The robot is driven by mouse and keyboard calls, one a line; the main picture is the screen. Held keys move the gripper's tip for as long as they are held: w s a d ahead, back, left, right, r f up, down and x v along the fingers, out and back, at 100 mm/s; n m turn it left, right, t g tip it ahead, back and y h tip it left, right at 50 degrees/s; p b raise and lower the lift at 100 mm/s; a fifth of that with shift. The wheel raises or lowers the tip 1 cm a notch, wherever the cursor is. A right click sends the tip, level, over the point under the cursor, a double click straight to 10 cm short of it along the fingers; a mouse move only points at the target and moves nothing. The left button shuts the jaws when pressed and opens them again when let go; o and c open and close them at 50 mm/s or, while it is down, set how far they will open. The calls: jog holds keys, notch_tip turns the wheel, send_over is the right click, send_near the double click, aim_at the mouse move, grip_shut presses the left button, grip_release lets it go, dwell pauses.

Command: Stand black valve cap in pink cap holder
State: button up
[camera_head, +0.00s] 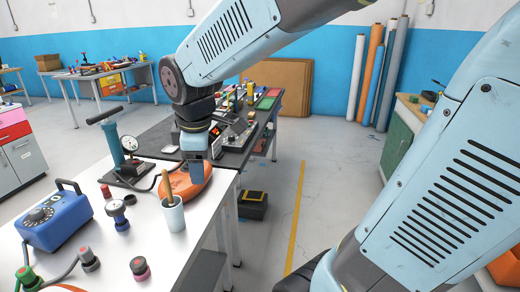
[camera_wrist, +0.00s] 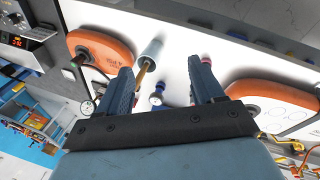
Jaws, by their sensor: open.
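A small round piece with a pink lower rim and a dark upper part (camera_head: 140,269) stands at the front of the white table; it may be the pink cap holder, but I cannot tell its parts apart. I cannot pick out the black valve cap with certainty. My gripper (camera_head: 194,157) hangs over the orange inflatable board, behind the cup, well away from that pink piece. In the wrist view my gripper (camera_wrist: 160,80) is open, with nothing held between its fingers. A small red-topped piece (camera_wrist: 206,59) shows by the right finger's tip, partly hidden.
A white cup with a brush (camera_head: 173,214), a blue-based gauge (camera_head: 118,214), a dark red cylinder (camera_head: 106,191), a pump (camera_head: 113,140) and a blue box (camera_head: 55,215) stand on the white table. An orange board (camera_head: 185,183) lies at its back right.

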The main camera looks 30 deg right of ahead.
jog(key=s+d+r+m+t, duration=0.2)
jog(key=s+d+r+m, duration=0.2)
jog(key=s+d+m, duration=0.5)
jog(key=d+m, duration=0.1)
jog(key=m, duration=0.4)
jog(key=shift+s+d+r, duration=0.15)
jog(key=shift+d+r, duration=0.2)
jog(key=shift+r, duration=0.05)
jog(key=shift+c, duration=0.3)
dwell(0.3)
